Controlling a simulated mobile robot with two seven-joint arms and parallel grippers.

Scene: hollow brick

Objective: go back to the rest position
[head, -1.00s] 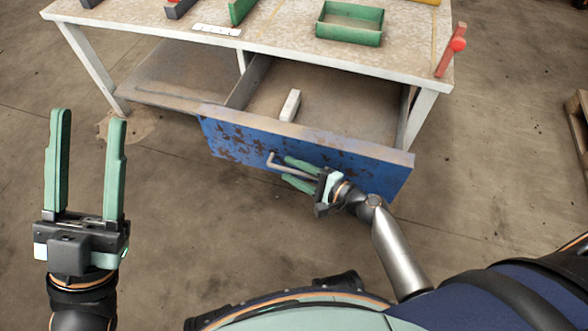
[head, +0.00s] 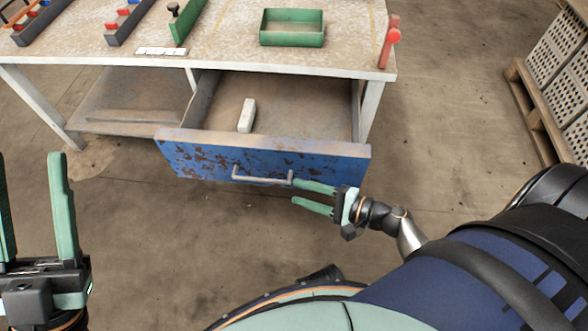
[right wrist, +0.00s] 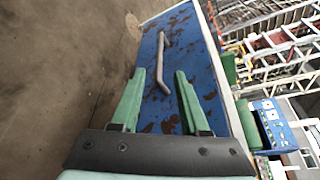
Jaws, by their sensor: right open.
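My right gripper (head: 294,191) is open and empty, in front of the blue drawer front (head: 330,163) near its right part. Its fingertips are close to the right end of the metal handle (head: 262,181). In the right wrist view, the handle's lower end (right wrist: 166,88) appears between the open fingers (right wrist: 159,72); I cannot tell whether they touch. The drawer is pulled out of the workbench, and a whitish block (head: 246,116) lies inside. My left gripper (head: 32,158) is open and empty at the lower left, partly cut off by the picture edge.
A pallet of hollow bricks (head: 545,110) stands at the right. The floor before the drawer is clear.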

